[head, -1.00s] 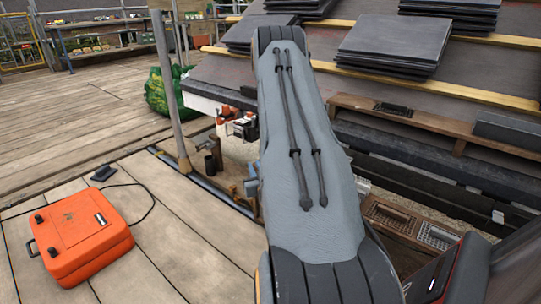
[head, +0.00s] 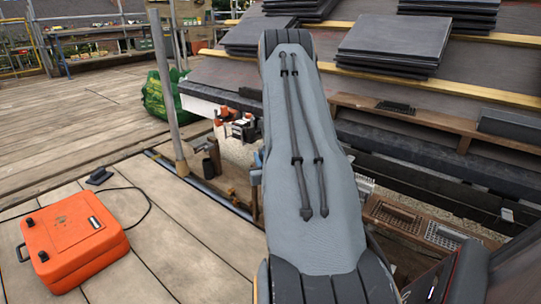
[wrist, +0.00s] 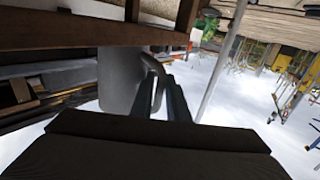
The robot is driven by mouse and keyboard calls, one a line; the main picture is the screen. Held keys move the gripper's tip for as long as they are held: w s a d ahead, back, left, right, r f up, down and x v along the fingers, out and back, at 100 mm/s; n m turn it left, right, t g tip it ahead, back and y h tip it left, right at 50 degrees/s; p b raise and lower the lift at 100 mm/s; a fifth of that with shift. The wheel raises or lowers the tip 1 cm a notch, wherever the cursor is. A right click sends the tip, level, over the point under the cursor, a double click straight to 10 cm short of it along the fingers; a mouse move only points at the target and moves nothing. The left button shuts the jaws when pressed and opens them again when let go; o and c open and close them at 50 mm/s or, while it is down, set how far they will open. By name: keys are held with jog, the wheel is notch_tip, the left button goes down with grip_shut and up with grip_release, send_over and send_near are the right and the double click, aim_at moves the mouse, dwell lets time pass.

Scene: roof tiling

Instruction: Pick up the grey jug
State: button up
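The grey jug (wrist: 118,82) shows in the wrist view, left of centre, under a brown wooden board. Its curved handle (wrist: 159,72) faces right, toward my fingers. My gripper (wrist: 160,85) is open, with its two dark fingers apart and the handle lying in line with the gap between them. I cannot tell whether either finger touches the handle. In the head view my arm hides the gripper, and I cannot make out the jug.
The wooden board (wrist: 85,28) hangs close above the jug. An orange case (head: 72,240) lies on the deck at left, with a scaffold pole (head: 169,85) beyond it. Stacks of slates (head: 392,45) rest on the roof at right. The deck between is mostly clear.

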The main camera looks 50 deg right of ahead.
grip_shut()
jog(key=shift+r, duration=0.1)
